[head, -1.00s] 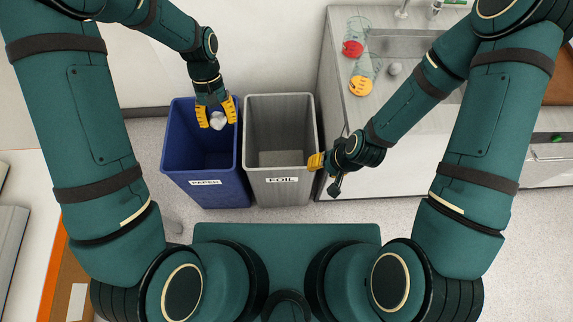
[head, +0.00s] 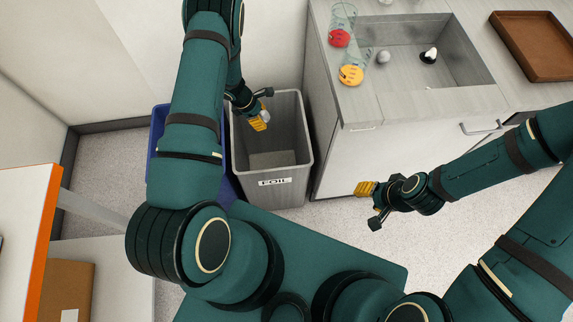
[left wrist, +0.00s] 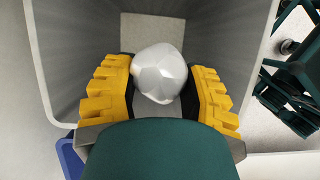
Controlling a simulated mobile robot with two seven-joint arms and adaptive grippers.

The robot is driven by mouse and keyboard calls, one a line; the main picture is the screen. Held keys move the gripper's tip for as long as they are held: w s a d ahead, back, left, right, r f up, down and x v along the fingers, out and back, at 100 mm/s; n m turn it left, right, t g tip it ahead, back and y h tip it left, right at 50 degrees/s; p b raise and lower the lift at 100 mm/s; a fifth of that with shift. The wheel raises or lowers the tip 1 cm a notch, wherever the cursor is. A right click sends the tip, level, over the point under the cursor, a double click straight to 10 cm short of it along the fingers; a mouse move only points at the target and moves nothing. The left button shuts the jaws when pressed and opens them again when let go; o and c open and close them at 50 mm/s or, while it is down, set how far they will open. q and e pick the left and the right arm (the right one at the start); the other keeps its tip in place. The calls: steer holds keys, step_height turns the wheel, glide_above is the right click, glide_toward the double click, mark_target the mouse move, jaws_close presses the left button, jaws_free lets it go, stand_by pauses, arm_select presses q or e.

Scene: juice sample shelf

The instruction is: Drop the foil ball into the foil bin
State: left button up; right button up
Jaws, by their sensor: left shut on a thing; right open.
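The foil ball (left wrist: 158,74) is silvery and faceted. It sits between the yellow fingers of my left gripper (head: 259,117), which is shut on it. In the head view only part of the ball (head: 266,117) shows beside the fingers. The foil bin (head: 296,172) is grey, open at the top and labelled FOIL. My left gripper holds the ball over its opening, towards the left side. In the left wrist view the bin's grey walls (left wrist: 235,40) surround the ball. My right gripper (head: 366,189) is open and empty, to the right of the bin.
A blue bin (head: 157,130) stands left of the foil bin, mostly hidden behind my left arm. A counter (head: 375,105) with a sink (head: 450,72), beakers and a grey ball (head: 383,57) is at the right. A brown tray (head: 535,45) lies farther right.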

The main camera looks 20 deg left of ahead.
arm_select(q)
steer(key=shift+w+a+f, duration=0.2)
steer(key=shift+f, duration=0.2)
steer(key=shift+w+f+n, duration=0.1)
steer(key=shift+f+n, duration=0.3)
step_height(320, 180, down, 6)
steer(key=b, duration=0.3)
steer(key=shift+r+b, duration=0.25)
steer(key=shift+b, duration=0.15)
steer(key=o, duration=1)
steer(key=shift+r, duration=0.1)
steer(key=v, duration=1.2)
steer(key=shift+d, duration=0.1)
